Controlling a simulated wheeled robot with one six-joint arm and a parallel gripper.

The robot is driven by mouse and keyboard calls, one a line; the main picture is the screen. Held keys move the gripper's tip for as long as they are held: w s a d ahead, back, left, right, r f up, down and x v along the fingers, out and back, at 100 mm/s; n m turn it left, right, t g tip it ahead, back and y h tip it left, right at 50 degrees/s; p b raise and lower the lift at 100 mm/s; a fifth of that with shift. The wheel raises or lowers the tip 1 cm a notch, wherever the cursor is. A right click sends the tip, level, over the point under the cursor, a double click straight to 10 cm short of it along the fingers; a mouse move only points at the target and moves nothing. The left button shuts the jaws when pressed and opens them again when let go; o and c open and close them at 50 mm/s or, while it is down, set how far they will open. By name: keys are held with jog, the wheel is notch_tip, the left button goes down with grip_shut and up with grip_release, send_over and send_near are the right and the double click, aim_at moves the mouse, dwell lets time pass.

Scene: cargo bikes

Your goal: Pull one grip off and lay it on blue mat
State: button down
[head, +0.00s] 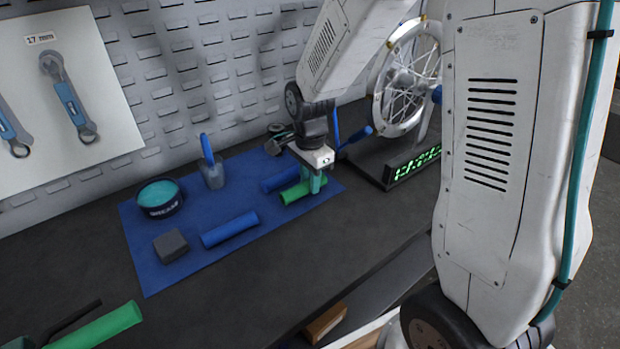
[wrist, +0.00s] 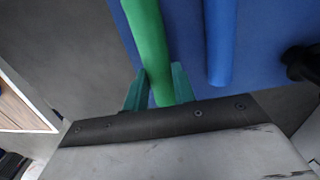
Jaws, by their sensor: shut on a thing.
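My gripper (head: 314,183) is shut on a green grip (head: 296,193) at the right end of the blue mat (head: 150,251). In the wrist view the green grip (wrist: 150,45) runs between the two teal fingers (wrist: 156,90). The grip is low over the mat; I cannot tell whether it touches it. A blue grip (head: 280,179) lies just behind it on the mat, and shows to the right in the wrist view (wrist: 221,40). Another blue grip (head: 230,229) lies nearer the front of the mat. A second green grip (head: 98,328) is at the lower left, off the mat.
On the mat are a tin (head: 160,198), a dark block (head: 171,245) and a cup with a blue-handled tool (head: 212,173). A spoked wheel (head: 408,78) and a green-lit display (head: 412,163) stand to the right. The bench front is mostly clear.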

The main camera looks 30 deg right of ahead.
jog(key=shift+f, duration=0.6)
dwell(0.7)
jog(key=c, duration=1.1)
grip_release()
jog(key=shift+o, duration=0.2)
jog(key=shift+r, duration=0.1)
